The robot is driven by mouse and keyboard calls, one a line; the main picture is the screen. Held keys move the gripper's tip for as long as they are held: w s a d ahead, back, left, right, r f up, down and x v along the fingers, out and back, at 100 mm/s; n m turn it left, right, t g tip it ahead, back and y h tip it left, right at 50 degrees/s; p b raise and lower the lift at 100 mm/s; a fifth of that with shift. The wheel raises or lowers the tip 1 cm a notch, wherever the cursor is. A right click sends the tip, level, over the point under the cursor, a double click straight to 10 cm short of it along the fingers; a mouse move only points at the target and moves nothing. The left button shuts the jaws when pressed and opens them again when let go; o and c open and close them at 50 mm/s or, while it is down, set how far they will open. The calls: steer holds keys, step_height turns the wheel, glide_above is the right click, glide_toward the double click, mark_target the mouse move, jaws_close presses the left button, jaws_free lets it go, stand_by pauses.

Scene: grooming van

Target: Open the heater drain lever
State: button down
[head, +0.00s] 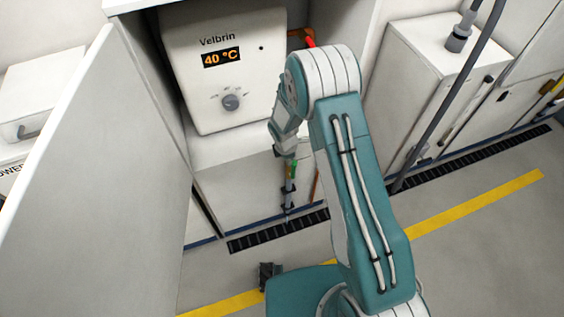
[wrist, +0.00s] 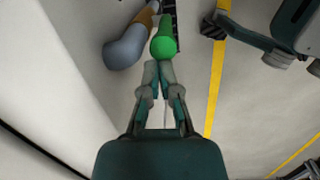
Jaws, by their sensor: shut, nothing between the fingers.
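The heater drain lever (wrist: 164,42) has a bright green, rounded handle in the wrist view. It also shows small in the head view (head: 294,168), on the thin pipe below the heater. My gripper (wrist: 158,68) is shut and empty, its fingertips just short of the green handle's near end in the picture. I cannot tell whether they touch it. The white Velbrin heater (head: 226,68) reads 40 °C and has a grey dial. In the head view my arm hides part of the area round the lever.
A grey elbow pipe (wrist: 127,46) with a brown section lies left of the lever. An open white door (head: 85,170) stands left of the heater. A white cabinet (head: 425,75) is at the right.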

steer(key=shift+s+d+f+y, duration=0.2)
steer(key=shift+d+f+y, duration=0.1)
steer(key=shift+d+y, duration=0.2)
steer(key=shift+g, duration=0.3)
steer(key=shift+w+d, duration=0.15)
steer(key=shift+d, duration=0.15)
steer(key=shift+r, duration=0.1)
steer(key=shift+w+d+r+y, duration=0.15)
steer(key=shift+d+r, duration=0.05)
steer(key=shift+r, duration=0.2)
steer(key=shift+w+d+r+y, duration=0.1)
steer(key=shift+d+r+y, duration=0.05)
steer(key=shift+r, duration=0.25)
steer(key=shift+a+r, duration=0.15)
steer(key=w+d+r, duration=0.2)
steer(key=d+r, duration=0.3)
steer(key=d, duration=0.2)
steer(key=shift+w+d, duration=0.15)
steer(key=shift+w, duration=0.1)
steer(key=shift+d+r, duration=0.1)
steer(key=shift+r, duration=0.05)
